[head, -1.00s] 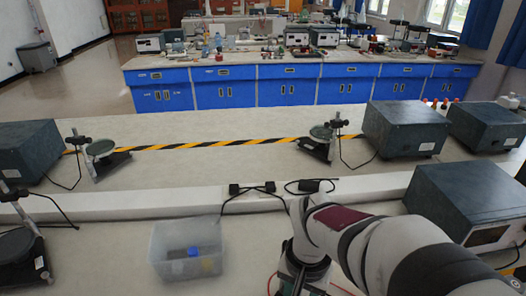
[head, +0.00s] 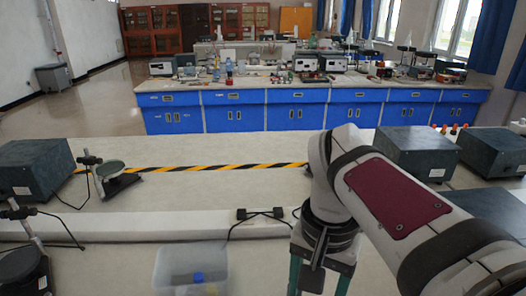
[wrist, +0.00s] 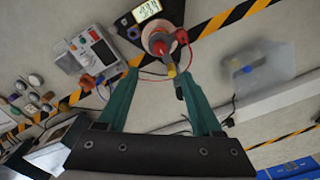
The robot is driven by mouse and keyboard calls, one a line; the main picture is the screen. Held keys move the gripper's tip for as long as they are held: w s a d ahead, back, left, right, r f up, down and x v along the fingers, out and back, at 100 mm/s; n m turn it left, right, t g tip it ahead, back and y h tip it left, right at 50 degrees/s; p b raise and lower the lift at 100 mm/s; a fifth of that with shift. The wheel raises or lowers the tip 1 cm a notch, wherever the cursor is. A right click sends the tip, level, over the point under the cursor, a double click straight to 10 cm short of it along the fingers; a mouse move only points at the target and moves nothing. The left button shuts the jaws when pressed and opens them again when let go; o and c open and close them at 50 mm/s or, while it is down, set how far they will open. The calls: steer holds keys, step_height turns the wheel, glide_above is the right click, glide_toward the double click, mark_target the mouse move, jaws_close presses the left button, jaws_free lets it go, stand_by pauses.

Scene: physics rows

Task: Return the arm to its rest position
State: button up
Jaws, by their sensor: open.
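My arm rises in the right half of the head view, and my gripper (head: 318,278) hangs below its wrist with two green fingers pointing down. The lower edge of the picture cuts off the fingertips. In the wrist view my gripper (wrist: 158,88) has its fingers spread apart, with nothing visibly held. A round device with red and yellow parts (wrist: 160,45) shows beyond the fingers, on the surface below.
A clear plastic bin (head: 165,268) holding a blue-topped item (head: 198,278) stands left of my gripper. It also appears in the wrist view (wrist: 275,70). Dark instrument boxes (head: 415,152) stand at right, another (head: 35,170) at left. A cable (head: 255,215) crosses the ledge.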

step_height(320, 180, up, 2)
steer(key=shift+r, duration=0.2)
steer(key=s+a+f+n+y, duration=0.1)
steer(key=s+a+f, duration=0.2)
steer(key=s+f, duration=0.9)
steer(key=shift+s+a+y, duration=0.25)
steer(key=shift+s+y, duration=0.15)
steer(key=shift+s, duration=0.7)
